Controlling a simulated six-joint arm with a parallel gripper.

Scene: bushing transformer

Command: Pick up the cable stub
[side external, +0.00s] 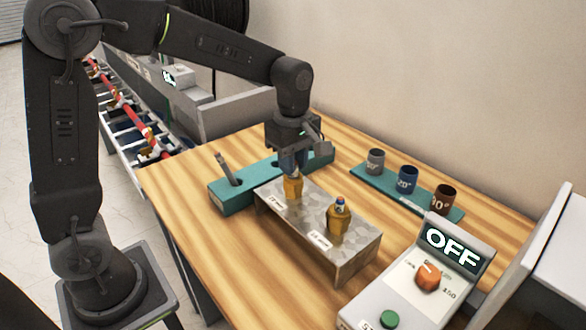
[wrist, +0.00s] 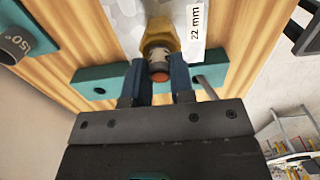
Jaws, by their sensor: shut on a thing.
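The cable stub (wrist: 159,66), a short grey cylinder with a copper-red end face, shows between my gripper's blue fingers in the wrist view. My gripper (side external: 293,172) points down over the left yellow fitting (side external: 293,188) on the metal block (side external: 290,221). In the wrist view my gripper (wrist: 157,80) is shut on the stub. The stub sits at the mouth of the yellow fitting (wrist: 160,38). The fingers hide most of the stub in the side view, and I cannot tell whether it is lifted.
A second yellow fitting (side external: 338,220) with a grey-blue top stands to the right. A teal holder (side external: 234,197) with a grey rod (side external: 226,168) lies behind. A teal rack (side external: 392,188) holds three cups. A control box (side external: 415,275) reads OFF at the front right.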

